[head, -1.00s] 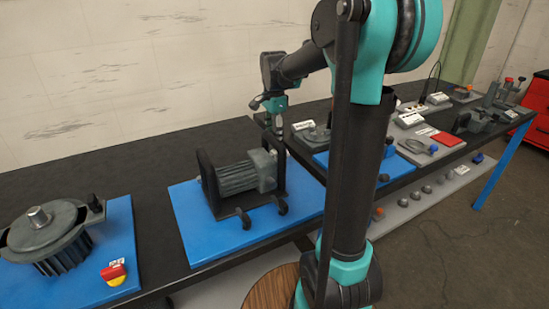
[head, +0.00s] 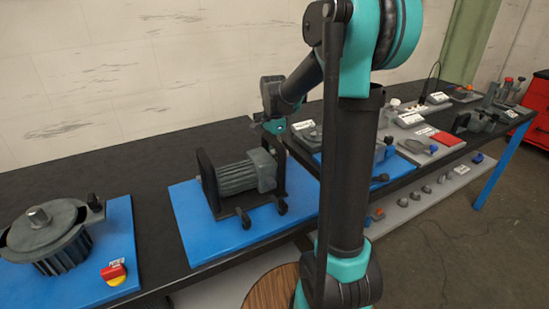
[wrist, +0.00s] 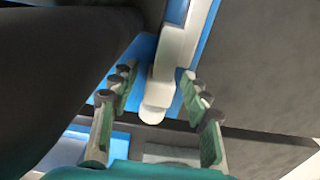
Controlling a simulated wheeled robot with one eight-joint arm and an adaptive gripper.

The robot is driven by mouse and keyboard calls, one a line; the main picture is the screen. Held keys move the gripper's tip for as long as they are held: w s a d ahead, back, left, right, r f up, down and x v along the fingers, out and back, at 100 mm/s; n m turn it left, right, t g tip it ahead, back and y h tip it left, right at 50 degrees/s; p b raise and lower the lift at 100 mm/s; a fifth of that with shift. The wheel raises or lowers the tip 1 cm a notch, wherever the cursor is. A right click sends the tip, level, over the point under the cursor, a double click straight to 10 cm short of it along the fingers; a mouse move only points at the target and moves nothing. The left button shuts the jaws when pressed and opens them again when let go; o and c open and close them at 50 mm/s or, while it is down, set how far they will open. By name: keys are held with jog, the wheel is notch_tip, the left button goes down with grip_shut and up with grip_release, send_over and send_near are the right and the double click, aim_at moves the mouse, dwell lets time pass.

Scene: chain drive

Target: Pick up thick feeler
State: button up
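In the wrist view my gripper (wrist: 157,105) is open, with its two green-and-grey fingers spread apart. A pale, narrow piece with a rounded end (wrist: 168,70) reaches in between the fingers, with visible gaps to both. It may be the thick feeler, but no label shows there. In the head view the end of my arm (head: 274,126) is low behind the motor unit (head: 240,178); the fingertips are hidden there. I cannot pick out the thick feeler in the head view.
The motor unit with its black brackets stands on a blue mat (head: 188,225). Another motor (head: 45,235) and a red-yellow switch (head: 113,273) are at left. Labelled stations, including a grey tray with a red pad (head: 446,138), line the black table at right.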

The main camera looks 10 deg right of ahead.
grip_shut()
dwell(0.3)
